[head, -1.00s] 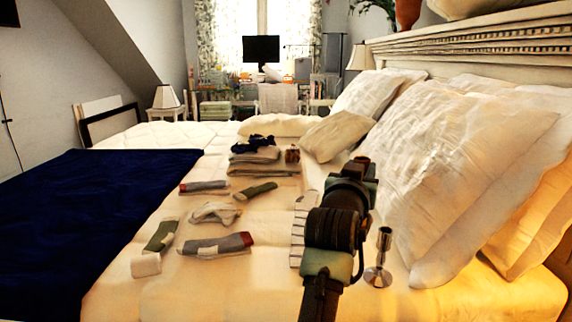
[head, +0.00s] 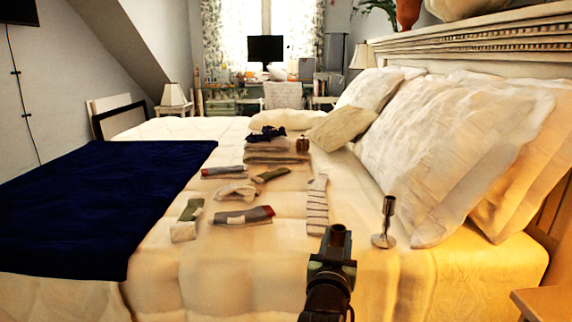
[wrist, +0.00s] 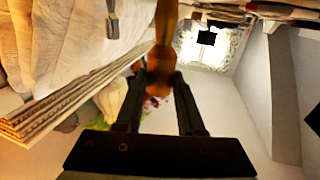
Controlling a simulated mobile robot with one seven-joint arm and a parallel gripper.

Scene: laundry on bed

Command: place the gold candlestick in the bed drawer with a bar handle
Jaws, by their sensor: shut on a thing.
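In the wrist view my gripper (wrist: 163,78) is shut on a narrow, gold-brown, blurred object, the gold candlestick (wrist: 165,40), which extends from between the fingertips to the top edge. The bed (head: 190,275) fills the middle of the head view. No drawer or bar handle shows in either view.
A silver candlestick (head: 386,222) stands upright on the bed near the pillows (head: 450,140). Several rolled socks (head: 244,216), a striped cloth (head: 317,205) and folded clothes (head: 275,150) lie on the bed. A blue blanket (head: 100,205) covers its left. A wooden surface (head: 545,300) shows bottom right.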

